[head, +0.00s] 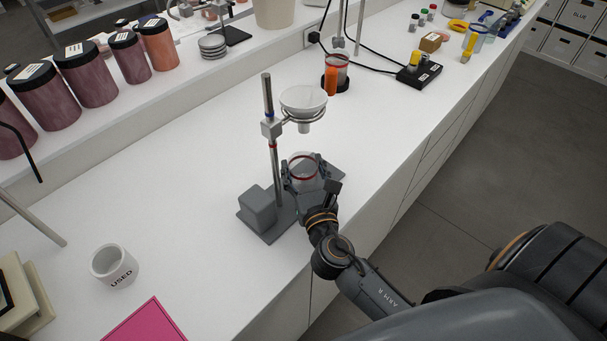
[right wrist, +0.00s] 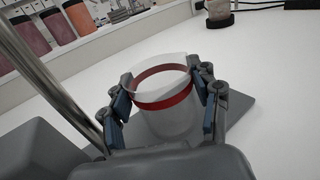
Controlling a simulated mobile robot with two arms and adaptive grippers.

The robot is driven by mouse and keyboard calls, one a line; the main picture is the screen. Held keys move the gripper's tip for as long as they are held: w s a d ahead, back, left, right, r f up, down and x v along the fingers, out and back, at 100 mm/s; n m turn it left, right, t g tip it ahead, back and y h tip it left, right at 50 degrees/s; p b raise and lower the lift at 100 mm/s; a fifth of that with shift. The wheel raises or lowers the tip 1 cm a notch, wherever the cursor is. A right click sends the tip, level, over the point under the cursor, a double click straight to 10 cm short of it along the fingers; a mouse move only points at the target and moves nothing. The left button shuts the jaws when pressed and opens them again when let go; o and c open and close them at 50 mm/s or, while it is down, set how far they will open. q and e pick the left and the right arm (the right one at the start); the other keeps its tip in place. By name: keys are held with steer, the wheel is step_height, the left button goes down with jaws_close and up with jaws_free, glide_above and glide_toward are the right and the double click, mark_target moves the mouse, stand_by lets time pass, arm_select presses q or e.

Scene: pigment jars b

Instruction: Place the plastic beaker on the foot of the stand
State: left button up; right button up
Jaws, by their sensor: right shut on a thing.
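The clear plastic beaker (head: 302,167) with a red band is between the fingers of my right gripper (head: 312,178), below the funnel of the stand. In the right wrist view the beaker (right wrist: 168,108) is upright and my right gripper (right wrist: 163,100) is shut on it from both sides. The stand has a metal rod (head: 273,150) and a grey foot (head: 262,235); part of the foot (right wrist: 238,106) shows behind and beside the beaker. The beaker's base is partly hidden, so I cannot tell whether it touches the foot. My left gripper is not in view.
A white funnel (head: 303,101) sits in the stand's ring above the beaker. A grey block (head: 259,208) is on the foot left of the gripper. A white cup marked USED (head: 115,265) and a pink folder (head: 146,322) are at the front left.

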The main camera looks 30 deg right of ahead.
steer(key=shift+f, duration=0.15)
steer(key=o, duration=0.8)
steer(key=shift+c, duration=0.2)
steer(key=b+v, duration=0.3)
steer(key=v, duration=0.8)
steer(key=shift+s+a+r, duration=0.15)
steer(key=shift+s+r, duration=0.05)
steer(key=shift+s, duration=0.3)
